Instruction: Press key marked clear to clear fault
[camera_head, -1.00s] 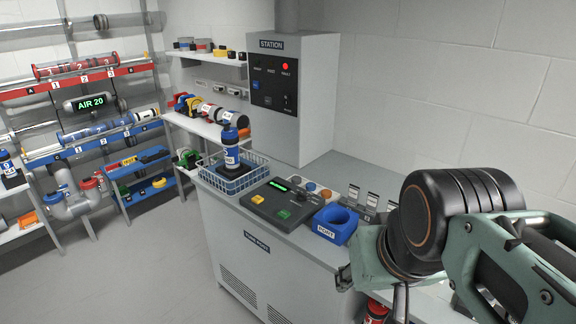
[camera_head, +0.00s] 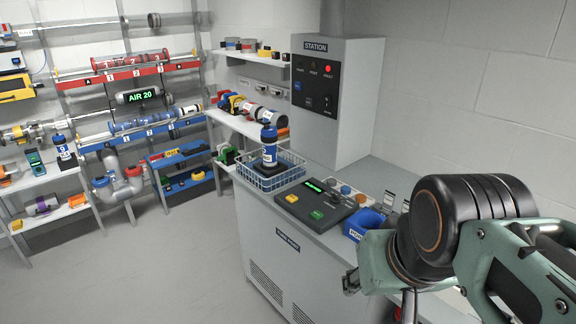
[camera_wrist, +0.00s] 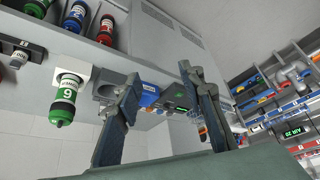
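The dark control console (camera_head: 316,203) lies on the counter, with a lit green display, a yellow key (camera_head: 292,198) and a green key (camera_head: 317,215). The grey STATION cabinet (camera_head: 345,110) behind it has a lit red lamp (camera_head: 328,69) under FAULT and a blue button (camera_head: 297,86). I cannot read which key is marked clear. My gripper (camera_wrist: 160,76) is open and empty in the wrist view, its two dark fingers apart. In the head view my arm is at the right, its end right of the console and apart from it.
A blue wire basket (camera_head: 268,178) holding a blue bottle (camera_head: 268,146) stands left of the console. A blue PORT holder (camera_head: 362,222) stands to its right. Shelves line the back left; the floor is open.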

